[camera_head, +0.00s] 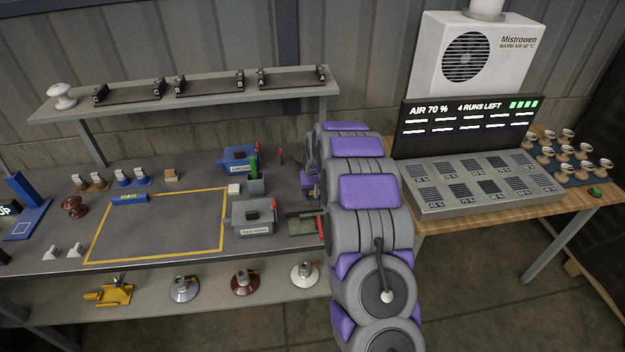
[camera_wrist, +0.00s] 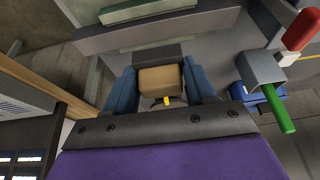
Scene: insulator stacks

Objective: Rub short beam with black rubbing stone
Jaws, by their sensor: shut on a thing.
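My gripper (camera_wrist: 160,88) shows in the wrist view with its two blue fingers shut on a tan-brown block (camera_wrist: 161,79). A dark, flat piece (camera_wrist: 158,51) shows just beyond the block; I cannot tell whether it is part of the held thing or separate. In the head view my own arm hides most of the gripper and its hold at the bench's right end. I cannot surely pick out the black rubbing stone. Dark bars (camera_head: 133,95) between end blocks lie on the shelf; I cannot tell whether one is the short beam.
The yellow-outlined area (camera_head: 160,229) is mostly clear. A display (camera_head: 466,127) stands right.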

